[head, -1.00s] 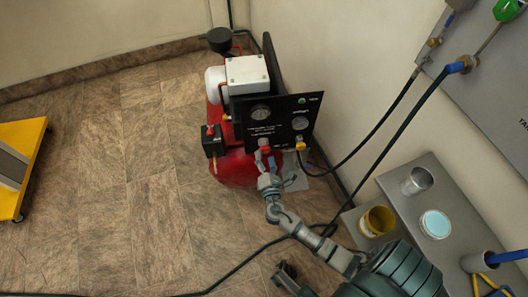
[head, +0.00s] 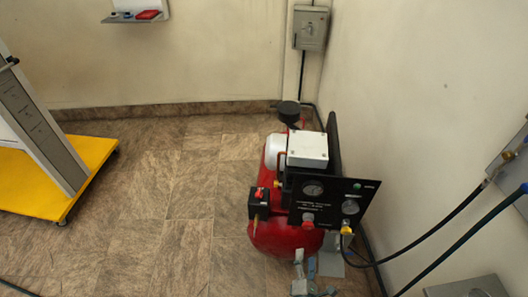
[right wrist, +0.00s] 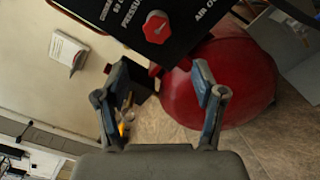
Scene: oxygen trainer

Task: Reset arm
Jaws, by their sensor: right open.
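My right gripper (head: 306,266) shows at the bottom of the head view, in front of the red compressor tank (head: 280,238) and below its black gauge panel (head: 330,203). In the right wrist view, the gripper (right wrist: 161,72) has its two fingers apart with nothing between them. The red knob (right wrist: 157,27) on the panel lies beyond the fingertips, apart from them. The knob also shows in the head view (head: 308,221), above the gripper. Most of my right arm is below the picture edge. My left gripper is not in view.
A yellow-based cart (head: 95,160) stands at the left. A wall box (head: 311,28) and a small shelf (head: 135,17) are on the walls. Hoses (head: 430,228) run along the right wall above a grey bench (head: 465,287). The floor between cart and compressor is clear.

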